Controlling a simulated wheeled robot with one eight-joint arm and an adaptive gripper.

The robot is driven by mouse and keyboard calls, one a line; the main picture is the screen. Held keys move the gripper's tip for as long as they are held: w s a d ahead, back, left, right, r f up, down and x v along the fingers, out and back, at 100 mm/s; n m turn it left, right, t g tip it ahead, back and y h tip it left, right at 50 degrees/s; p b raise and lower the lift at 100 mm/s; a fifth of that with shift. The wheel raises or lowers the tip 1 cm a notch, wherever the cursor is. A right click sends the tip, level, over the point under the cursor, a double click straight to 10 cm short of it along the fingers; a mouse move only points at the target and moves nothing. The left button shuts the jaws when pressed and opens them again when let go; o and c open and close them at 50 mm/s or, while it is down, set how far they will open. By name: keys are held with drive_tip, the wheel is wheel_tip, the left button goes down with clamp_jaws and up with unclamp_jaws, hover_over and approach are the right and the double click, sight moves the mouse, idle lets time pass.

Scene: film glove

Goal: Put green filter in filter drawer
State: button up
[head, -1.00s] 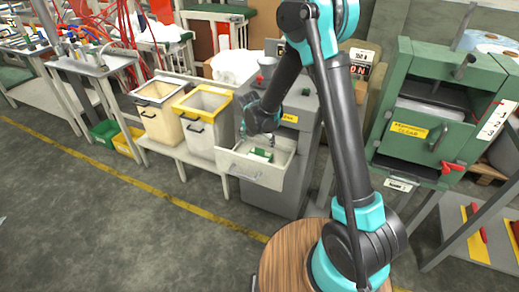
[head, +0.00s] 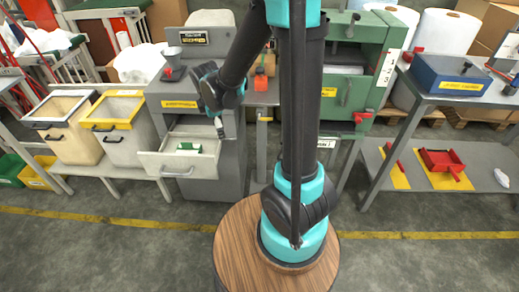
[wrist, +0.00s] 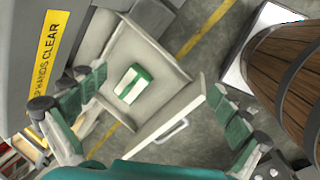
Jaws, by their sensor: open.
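The green filter (head: 189,147), a small green block with a white band, lies in the open filter drawer (head: 178,168) of the grey cabinet. In the wrist view the filter (wrist: 133,83) rests on the pale drawer floor, near the middle and away from the walls. My gripper (head: 220,128) is above the drawer in the head view, over its right side. In the wrist view my gripper (wrist: 158,125) has its fingers spread wide apart with nothing between them. The filter is apart from both fingers.
A yellow-rimmed bin (head: 118,130) and a cream bin (head: 70,128) stand left of the drawer. A green machine (head: 345,85) and a grey table with a blue box (head: 450,78) are to the right. The floor in front is clear.

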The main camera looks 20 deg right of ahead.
drive_tip(key=s+d+m, duration=1.2)
drive_tip(key=s+m, duration=0.5)
drive_tip(key=m, duration=0.2)
drive_tip(key=shift+s+d+f+t+y, duration=0.15)
drive_tip(key=shift+t+y, duration=0.15)
drive_tip(key=shift+t, duration=0.1)
drive_tip(key=shift+c, duration=0.6)
